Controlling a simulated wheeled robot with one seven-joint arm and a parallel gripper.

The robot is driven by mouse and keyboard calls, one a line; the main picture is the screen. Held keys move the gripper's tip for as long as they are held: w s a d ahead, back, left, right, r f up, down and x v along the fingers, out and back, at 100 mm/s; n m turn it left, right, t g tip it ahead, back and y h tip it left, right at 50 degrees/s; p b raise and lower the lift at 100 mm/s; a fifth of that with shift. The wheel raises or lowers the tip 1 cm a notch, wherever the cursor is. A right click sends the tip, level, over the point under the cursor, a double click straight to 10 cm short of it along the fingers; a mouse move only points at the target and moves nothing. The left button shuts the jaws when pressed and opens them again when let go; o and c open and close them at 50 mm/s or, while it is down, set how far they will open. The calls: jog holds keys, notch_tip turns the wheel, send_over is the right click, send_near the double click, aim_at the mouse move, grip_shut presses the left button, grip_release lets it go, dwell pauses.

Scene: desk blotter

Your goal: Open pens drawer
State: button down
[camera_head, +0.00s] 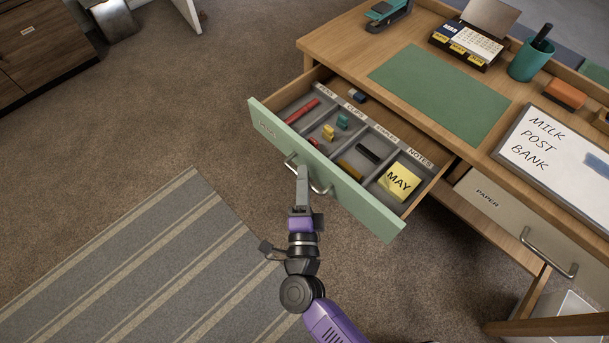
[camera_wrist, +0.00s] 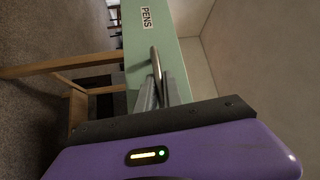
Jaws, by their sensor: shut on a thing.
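The pens drawer (camera_head: 373,207) has a pale green front and stands pulled well out of the desk in the head view. Its front also shows in the wrist view (camera_wrist: 135,45), with a PENS label (camera_wrist: 146,17). My gripper (camera_head: 302,172) is shut on the drawer's metal bar handle (camera_head: 320,189), near the middle of the front. The handle (camera_wrist: 155,62) also shows between the fingers in the wrist view. Inside the drawer is a grey tray (camera_head: 318,132) with labelled compartments, holding a red pen, small clips, dark and yellow items and a yellow MAY note (camera_head: 399,182).
A closed PAPER drawer (camera_head: 505,215) is at the right. Carpet and a striped rug (camera_head: 150,260) lie clear at the left.

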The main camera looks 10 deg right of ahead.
jog(key=c, duration=1.5)
grip_release()
jog(key=shift+s+a+f, duration=0.2)
jog(key=shift+s, duration=1.05)
jog(key=shift+s+a+f, duration=0.15)
jog(key=shift+s, duration=1.15)
jog(key=shift+s+a+f, duration=0.2)
jog(key=shift+s, duration=1.05)
notch_tip(320, 180, up, 7)
jog(key=s+a+n+t+y, duration=0.1)
jog(key=s+n+y, duration=0.25)
jog(key=n, duration=0.35)
jog(key=s+d+r+n+g, duration=0.3)
jog(key=s+d+n, duration=0.3)
jog(key=s+d, duration=0.4)
jog(key=s+d+r+n+g, duration=0.3)
jog(key=s+d+n, duration=0.3)
jog(key=s, duration=0.6)
jog(key=shift+m+h, duration=0.35)
jog(key=shift+m, duration=0.15)
jog(key=r+p, duration=0.8)
jog(key=d+r+p, duration=0.1)
jog(key=r+p, duration=0.3)
jog(key=shift+w+r, duration=0.15)
jog(key=shift+w, duration=0.05)
